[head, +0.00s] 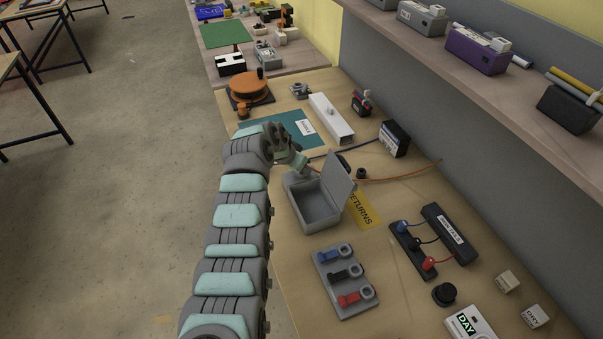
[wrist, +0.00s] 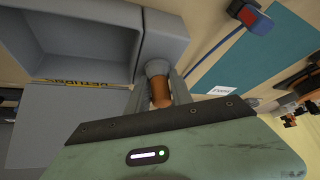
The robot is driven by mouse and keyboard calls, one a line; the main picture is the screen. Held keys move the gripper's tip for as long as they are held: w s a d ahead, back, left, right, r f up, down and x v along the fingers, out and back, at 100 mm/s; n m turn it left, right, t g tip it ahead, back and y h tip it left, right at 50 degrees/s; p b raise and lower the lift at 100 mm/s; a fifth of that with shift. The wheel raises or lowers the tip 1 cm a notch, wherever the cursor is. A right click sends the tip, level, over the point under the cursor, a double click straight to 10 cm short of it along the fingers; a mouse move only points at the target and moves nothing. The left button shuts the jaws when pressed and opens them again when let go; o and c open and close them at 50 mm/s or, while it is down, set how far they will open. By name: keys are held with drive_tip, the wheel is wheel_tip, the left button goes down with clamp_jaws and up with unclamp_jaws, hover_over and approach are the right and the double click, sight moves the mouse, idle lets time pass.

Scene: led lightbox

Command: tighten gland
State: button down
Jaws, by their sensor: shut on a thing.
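A grey enclosure box (head: 316,222) with its lid (head: 340,182) swung open stands on the bench in the head view. In the wrist view the box wall (wrist: 170,33) is close, and the gland (wrist: 157,68), a grey collar with a copper-brown cylinder (wrist: 162,92) below it, sits against that wall. My gripper (head: 298,164) is at the far end of the box. In the wrist view its fingers (wrist: 158,90) are shut on the gland, one on each side. In the head view the gripper hides the gland.
An orange cable (head: 405,174) and a small black part (head: 361,173) lie right of the box. A yellow RETURNS label (head: 362,209), a grey tool tray (head: 343,281) and a black power strip (head: 450,236) are nearby. A teal mat (head: 285,124) lies beyond.

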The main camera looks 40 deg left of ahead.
drive_tip(key=shift+f+m+b, duration=0.2)
drive_tip(key=shift+m+b, duration=0.1)
drive_tip(key=shift+b, duration=0.7)
drive_tip(key=shift+r, duration=0.1)
drive_tip(key=c, duration=1.1)
unclamp_jaws()
drive_tip(key=shift+r, duration=0.1)
drive_tip(key=shift+o, duration=0.2)
drive_tip(key=shift+r, duration=0.1)
